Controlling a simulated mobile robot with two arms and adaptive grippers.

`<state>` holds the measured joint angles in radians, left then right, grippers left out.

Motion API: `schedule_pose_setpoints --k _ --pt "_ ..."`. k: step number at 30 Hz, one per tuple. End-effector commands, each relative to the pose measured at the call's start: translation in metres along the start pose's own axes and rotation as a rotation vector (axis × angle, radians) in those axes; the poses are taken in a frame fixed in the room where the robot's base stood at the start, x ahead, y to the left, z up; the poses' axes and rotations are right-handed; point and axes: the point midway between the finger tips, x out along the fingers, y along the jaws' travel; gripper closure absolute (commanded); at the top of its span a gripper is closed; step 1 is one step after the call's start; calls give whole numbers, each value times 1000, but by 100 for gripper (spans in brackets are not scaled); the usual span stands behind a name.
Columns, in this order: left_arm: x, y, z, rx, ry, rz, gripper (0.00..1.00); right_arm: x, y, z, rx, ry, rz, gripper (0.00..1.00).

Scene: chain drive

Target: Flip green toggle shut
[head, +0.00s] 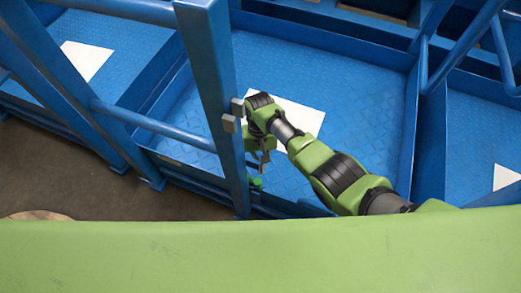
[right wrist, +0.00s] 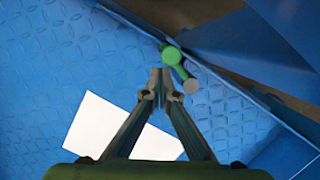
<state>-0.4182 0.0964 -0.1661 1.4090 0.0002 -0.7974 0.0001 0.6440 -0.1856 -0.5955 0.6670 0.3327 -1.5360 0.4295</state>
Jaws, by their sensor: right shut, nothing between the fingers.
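The green toggle (head: 257,183) shows small beside the blue post, low on the frame's near edge. In the right wrist view the green toggle (right wrist: 173,57) has a round green head, with a short green stem and a grey end to its lower right. My right gripper (head: 264,164) is just above the toggle in the head view. In the right wrist view my right gripper (right wrist: 162,92) is shut and empty, its fingertips just below the toggle and close to it. I cannot tell whether they touch. My left gripper is not in view.
A blue upright post (head: 213,90) with grey blocks (head: 230,124) stands close to my right wrist. Blue rails and tray walls surround the blue textured floor (head: 290,60). A white sheet (head: 302,116) lies behind my right arm; another (head: 86,60) lies at left.

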Motion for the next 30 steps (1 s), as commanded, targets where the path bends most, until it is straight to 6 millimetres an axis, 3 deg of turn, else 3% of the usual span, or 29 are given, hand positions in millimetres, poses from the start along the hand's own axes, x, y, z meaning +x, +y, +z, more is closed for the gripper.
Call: schedule_pose_setpoints --k 6,12,18,30 --pt "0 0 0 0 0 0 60 -51 0 -3 1 10 -1 100" --pt "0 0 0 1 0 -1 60 -83 1 -3 1 10 1 100" --pt "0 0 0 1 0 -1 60 -94 1 -3 1 9 1 100" --pt "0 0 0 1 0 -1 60 -95 1 -3 1 9 1 100"
